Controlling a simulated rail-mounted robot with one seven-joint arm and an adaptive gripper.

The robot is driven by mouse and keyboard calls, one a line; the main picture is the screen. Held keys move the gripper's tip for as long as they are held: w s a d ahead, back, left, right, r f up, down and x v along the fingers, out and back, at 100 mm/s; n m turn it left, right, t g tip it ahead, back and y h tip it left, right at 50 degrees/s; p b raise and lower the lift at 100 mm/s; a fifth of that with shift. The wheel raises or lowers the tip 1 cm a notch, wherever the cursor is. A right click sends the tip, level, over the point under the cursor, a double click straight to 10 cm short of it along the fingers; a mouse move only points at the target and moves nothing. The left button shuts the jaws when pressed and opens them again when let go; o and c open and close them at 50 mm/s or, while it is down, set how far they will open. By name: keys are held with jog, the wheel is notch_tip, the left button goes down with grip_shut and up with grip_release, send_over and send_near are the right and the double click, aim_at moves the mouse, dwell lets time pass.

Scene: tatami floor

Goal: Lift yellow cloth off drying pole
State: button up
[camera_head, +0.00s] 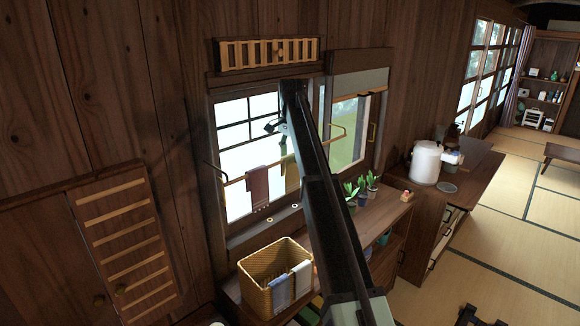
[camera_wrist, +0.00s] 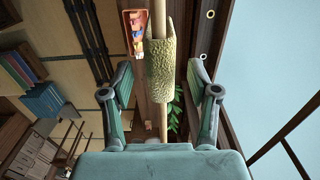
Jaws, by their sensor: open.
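The yellow cloth (camera_head: 290,174) hangs over the wooden drying pole (camera_head: 235,180) in front of the window, partly hidden by my arm in the head view. In the wrist view the yellow-green cloth (camera_wrist: 160,72) is wrapped over the pole (camera_wrist: 160,18), straight ahead of my gripper. My gripper (camera_wrist: 160,94) is open, with one finger on each side of the pole line. The cloth's near end lies about between the fingertips in the picture; I see no contact. In the head view my gripper (camera_head: 276,126) is small, dark and above the pole.
A brown-red cloth (camera_head: 257,188) hangs on the pole left of the yellow one. Below stand a wicker basket (camera_head: 262,278) with cloths over its rim and several potted plants (camera_head: 361,190) on a shelf. A white pot (camera_head: 425,163) stands farther right. The window wall is close behind.

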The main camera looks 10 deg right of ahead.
aim_at(291, 165)
notch_tip(291, 165, down, 5)
jog(key=shift+r+p, duration=0.1)
jog(key=shift+p, duration=0.95)
grip_shut()
